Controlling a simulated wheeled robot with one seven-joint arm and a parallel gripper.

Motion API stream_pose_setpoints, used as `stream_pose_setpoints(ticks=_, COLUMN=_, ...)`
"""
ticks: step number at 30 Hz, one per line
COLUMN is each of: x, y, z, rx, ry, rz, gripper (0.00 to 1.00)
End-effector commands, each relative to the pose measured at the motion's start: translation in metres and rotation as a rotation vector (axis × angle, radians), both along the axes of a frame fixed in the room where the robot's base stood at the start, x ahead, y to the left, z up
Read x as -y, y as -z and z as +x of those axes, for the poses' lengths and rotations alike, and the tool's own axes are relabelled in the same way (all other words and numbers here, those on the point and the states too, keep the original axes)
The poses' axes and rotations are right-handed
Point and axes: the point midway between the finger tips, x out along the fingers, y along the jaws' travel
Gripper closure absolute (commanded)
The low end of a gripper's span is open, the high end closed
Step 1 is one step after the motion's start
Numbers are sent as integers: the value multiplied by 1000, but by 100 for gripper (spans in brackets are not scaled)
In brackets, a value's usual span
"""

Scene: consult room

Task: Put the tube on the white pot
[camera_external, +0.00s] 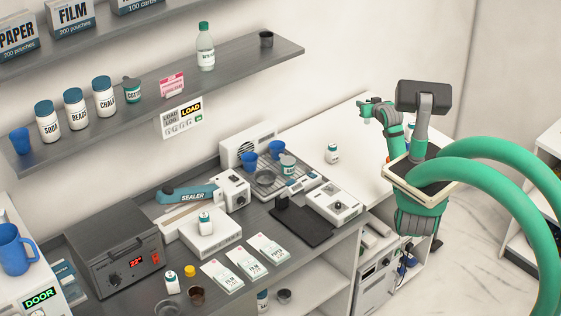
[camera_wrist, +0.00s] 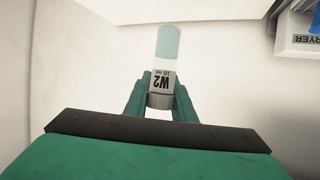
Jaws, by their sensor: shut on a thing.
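My gripper (camera_external: 371,108) is raised above the white counter at the right in the external view. In the wrist view my gripper (camera_wrist: 161,95) is shut on a tube (camera_wrist: 165,68) labelled W2, 10 ml, with a teal part at its far end and a grey band between the fingers. I cannot make the tube out clearly in the external view. A small white pot with a dark lid (camera_external: 332,153) stands on the white counter, left of and below the gripper. Another white pot (camera_external: 288,164) stands near blue cups on the rack. I cannot tell which pot is meant.
Blue cups (camera_external: 249,162) stand on the metal rack (camera_external: 262,195). A white pot (camera_external: 205,221) sits on a white box; another (camera_external: 172,283) stands in front. A sealer (camera_external: 187,194) and dark oven (camera_external: 115,255) are left. The white counter (camera_external: 345,125) is mostly clear.

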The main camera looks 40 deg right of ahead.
Motion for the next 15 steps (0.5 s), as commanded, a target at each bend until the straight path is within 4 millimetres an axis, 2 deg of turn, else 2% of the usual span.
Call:
stream_pose_setpoints(ticks=1, x=10, y=9, z=-21, rx=1, ry=25, rz=4, gripper=98)
stream_pose_setpoints(ticks=6, x=32, y=30, z=-75, rx=-6, ry=92, rz=-3, gripper=98)
stream_pose_setpoints(ticks=10, x=41, y=39, z=-103, rx=-10, ry=126, rz=-7, gripper=98)
stream_pose_setpoints(ticks=15, x=45, y=48, z=-118, rx=-14, ry=144, rz=-8, gripper=98)
